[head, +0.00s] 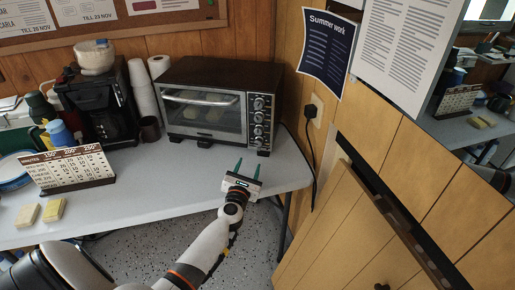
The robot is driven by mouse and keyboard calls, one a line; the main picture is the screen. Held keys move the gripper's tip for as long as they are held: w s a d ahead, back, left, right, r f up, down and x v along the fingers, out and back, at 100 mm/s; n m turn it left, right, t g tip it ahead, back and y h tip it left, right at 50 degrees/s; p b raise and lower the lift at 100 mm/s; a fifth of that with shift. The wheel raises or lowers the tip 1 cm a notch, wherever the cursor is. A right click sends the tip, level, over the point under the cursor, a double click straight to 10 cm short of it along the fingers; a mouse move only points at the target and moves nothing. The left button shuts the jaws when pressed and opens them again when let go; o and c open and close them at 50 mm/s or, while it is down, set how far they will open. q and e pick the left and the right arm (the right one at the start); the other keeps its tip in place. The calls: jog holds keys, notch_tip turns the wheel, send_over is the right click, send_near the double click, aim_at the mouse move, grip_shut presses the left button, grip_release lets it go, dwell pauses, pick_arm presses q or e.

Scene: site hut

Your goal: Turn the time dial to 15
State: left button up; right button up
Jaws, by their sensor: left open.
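A toaster oven (222,103) stands at the back of the white table, its glass door (203,113) shut. A column of several knobs (259,121) runs down its right side; the markings are too small to read, so I cannot tell which is the time dial or where it points. My left gripper (248,168) is open and empty, its two green fingers pointing at the oven's lower right. It is in front of the knobs and apart from them. My right gripper is not in view.
A flip chart of times (72,170) and two sponges (41,211) sit on the table (150,185) at left. A coffee maker (103,100) and stacked cups (143,88) stand left of the oven. A wooden cabinet (345,235) and wall are close at right.

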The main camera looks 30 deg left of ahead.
aim_at(258, 144)
pick_arm(q)
jog(key=b+x, duration=0.1)
jog(key=x, duration=0.2)
jog(key=b+x, duration=0.1)
jog(key=x, duration=0.2)
jog(key=b+x, duration=0.1)
jog(key=x, duration=0.3)
jog(key=shift+w+d, duration=0.2)
jog(key=shift+d, duration=0.05)
jog(key=shift+w+a, duration=0.25)
jog(key=shift+w, duration=0.25)
jog(key=c, duration=1)
